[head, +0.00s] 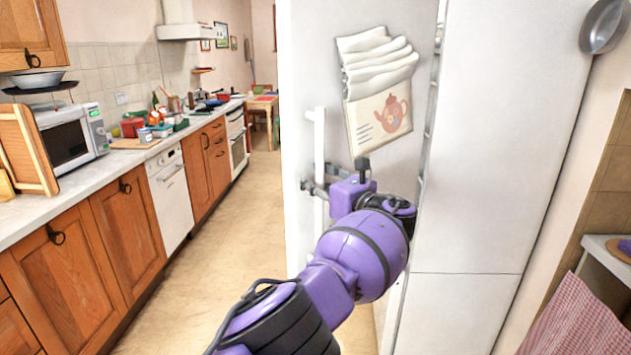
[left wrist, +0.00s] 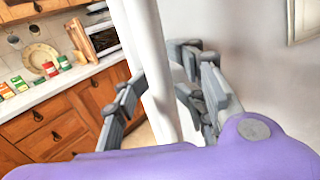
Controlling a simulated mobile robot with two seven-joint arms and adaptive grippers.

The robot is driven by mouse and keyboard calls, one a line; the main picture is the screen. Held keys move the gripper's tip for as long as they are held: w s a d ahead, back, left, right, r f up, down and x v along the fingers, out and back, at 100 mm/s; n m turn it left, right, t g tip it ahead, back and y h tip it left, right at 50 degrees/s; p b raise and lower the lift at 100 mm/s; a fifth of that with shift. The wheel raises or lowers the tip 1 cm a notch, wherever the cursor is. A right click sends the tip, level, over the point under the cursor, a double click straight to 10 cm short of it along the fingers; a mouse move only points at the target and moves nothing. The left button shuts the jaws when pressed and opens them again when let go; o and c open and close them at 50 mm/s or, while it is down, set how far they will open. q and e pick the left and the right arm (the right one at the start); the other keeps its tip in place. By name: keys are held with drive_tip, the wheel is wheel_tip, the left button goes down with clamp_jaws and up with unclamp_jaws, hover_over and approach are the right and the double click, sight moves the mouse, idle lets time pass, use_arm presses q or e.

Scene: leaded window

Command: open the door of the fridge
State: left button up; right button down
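The tall white fridge (head: 487,175) stands right of centre in the head view. A white door panel (head: 375,55) carries a vertical bar handle (head: 318,145) near its left edge, and a narrow dark gap runs along the panel's right side. My left forearm covers the panel's lower part. My right gripper is not in view.
A counter (head: 130,158) with wooden cabinets runs along the left, bearing a microwave (head: 68,143). Clear floor (head: 215,240) lies between it and the fridge. A picture of a teapot and folded cloths (head: 378,85) is on the panel. A checkered cloth (head: 580,320) hangs lower right.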

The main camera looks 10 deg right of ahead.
use_arm(q)
drive_tip(key=shift+d, duration=0.1)
drive_tip(key=shift+s+d, duration=0.1)
drive_tip(key=v, duration=1.1)
drive_tip(key=shift+s, duration=0.4)
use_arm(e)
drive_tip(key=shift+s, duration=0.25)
use_arm(q)
drive_tip(key=shift+d+r, duration=0.1)
drive_tip(key=shift+d, duration=0.05)
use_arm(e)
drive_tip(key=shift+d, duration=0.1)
